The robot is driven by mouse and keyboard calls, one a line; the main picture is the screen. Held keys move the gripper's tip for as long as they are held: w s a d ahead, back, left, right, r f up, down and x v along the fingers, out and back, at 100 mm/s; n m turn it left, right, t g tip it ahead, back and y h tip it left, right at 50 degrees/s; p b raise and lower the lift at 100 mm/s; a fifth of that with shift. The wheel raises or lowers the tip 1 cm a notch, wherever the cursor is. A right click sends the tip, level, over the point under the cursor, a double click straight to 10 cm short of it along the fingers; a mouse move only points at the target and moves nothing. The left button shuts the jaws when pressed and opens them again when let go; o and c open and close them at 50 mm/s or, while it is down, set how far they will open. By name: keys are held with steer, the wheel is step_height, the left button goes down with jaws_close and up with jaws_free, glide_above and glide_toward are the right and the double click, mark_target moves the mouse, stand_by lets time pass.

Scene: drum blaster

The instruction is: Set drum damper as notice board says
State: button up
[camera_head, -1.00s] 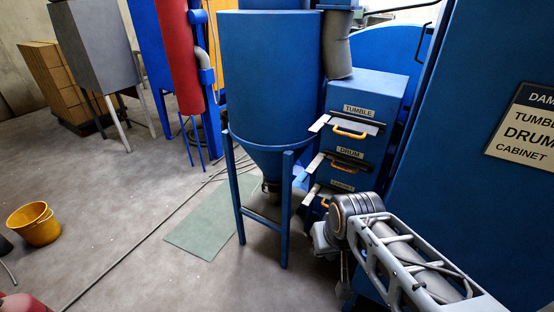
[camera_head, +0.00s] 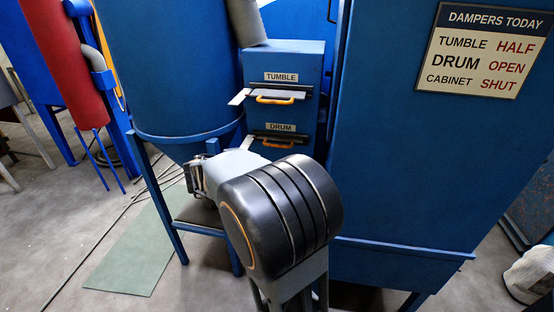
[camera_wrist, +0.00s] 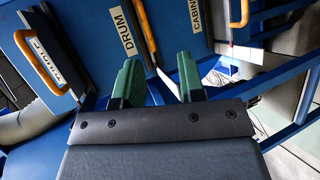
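The notice board (camera_head: 482,50) reads TUMBLE HALF, DRUM OPEN, CABINET SHUT. On the blue damper housing (camera_head: 315,75), the drum damper has a DRUM label (camera_head: 281,127), a yellow handle (camera_head: 278,144) and a pale plate end (camera_head: 247,143) out to the left. My arm hides what lies below. In the wrist view, the drum handle (camera_wrist: 145,25) and DRUM label (camera_wrist: 123,31) are ahead, beyond my gripper (camera_wrist: 158,75). In the head view my arm mostly hides the gripper.
The tumble damper's yellow handle (camera_head: 275,100) and plate end (camera_head: 239,97) are above the drum's. The wrist view shows the CABINET label (camera_wrist: 195,14) at upper right. A blue hopper (camera_head: 170,70) on legs stands left; a large blue cabinet (camera_head: 420,150) stands right.

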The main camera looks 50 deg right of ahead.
mark_target(276, 146)
steer(key=w+d+f, duration=0.1)
steer(key=d, duration=0.4)
steer(key=w+d+f+h, duration=0.1)
steer(key=w+d, duration=0.1)
steer(key=d, duration=0.3)
steer(key=w+d+f+n+t+h+b, duration=0.1)
steer(key=w+d, duration=0.1)
steer(key=d, duration=0.4)
steer(key=shift+d, duration=0.1)
steer(key=shift+c, duration=0.2)
jaws_close()
steer(key=shift+f, duration=0.1)
